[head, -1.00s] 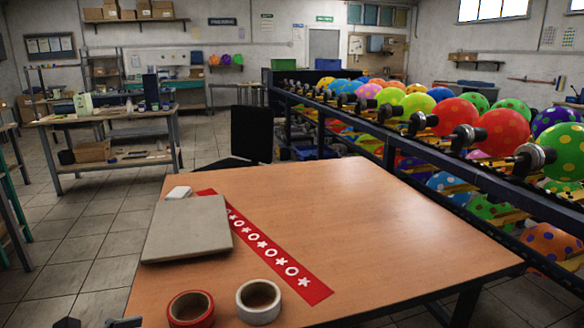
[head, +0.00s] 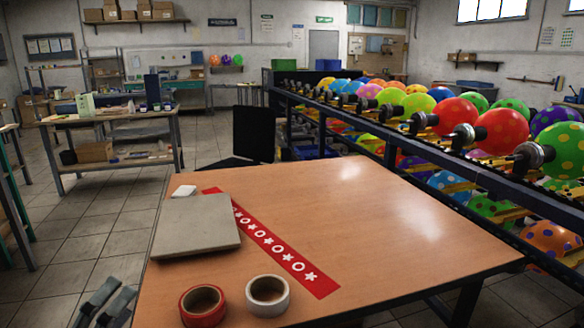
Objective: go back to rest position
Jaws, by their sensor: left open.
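My left gripper (head: 108,303) shows at the lower left edge of the head view, off the table's left side over the tiled floor. Its fingers are apart and nothing shows between them. My right gripper is not in the view. The wooden table (head: 380,225) carries a grey flat block (head: 195,225), a small white piece (head: 184,191) and a red strip with white stars and rings (head: 275,246), partly covered by the block. A red tape roll (head: 203,306) and a white tape roll (head: 267,295) lie at the front edge.
Racks of colourful dotted balloons (head: 500,128) run along the table's right side. A black chair (head: 253,135) stands behind the table. A workbench (head: 110,118) stands at the back left.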

